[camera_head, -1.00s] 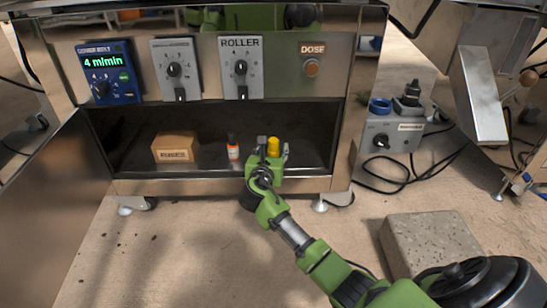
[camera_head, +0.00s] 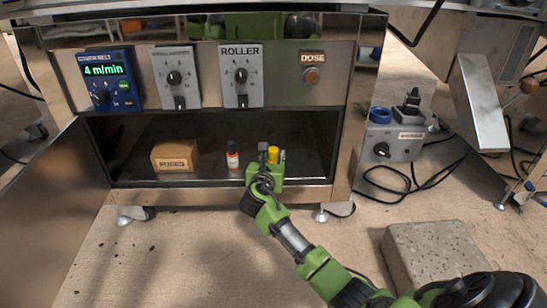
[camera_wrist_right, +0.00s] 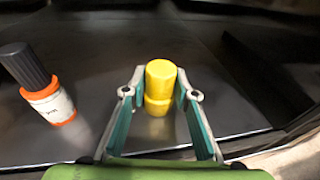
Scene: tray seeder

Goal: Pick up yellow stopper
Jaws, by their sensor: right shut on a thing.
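The yellow stopper (camera_head: 273,154) stands upright on the dark floor of the open cabinet compartment. My right gripper (camera_head: 272,158) reaches into the compartment from the front. In the right wrist view the stopper (camera_wrist_right: 160,86) sits between the two fingertips of my right gripper (camera_wrist_right: 159,92), which are shut on it. Its lower part shows between the fingers and appears to be at the compartment floor; I cannot tell whether it is lifted. My left gripper is not in view.
A small bottle with an orange-and-white label (camera_head: 232,156) stands left of the stopper, also in the right wrist view (camera_wrist_right: 48,103). A cardboard box (camera_head: 175,156) sits further left. The cabinet door (camera_head: 50,215) is open at left. A stone block (camera_head: 432,255) lies on the floor at right.

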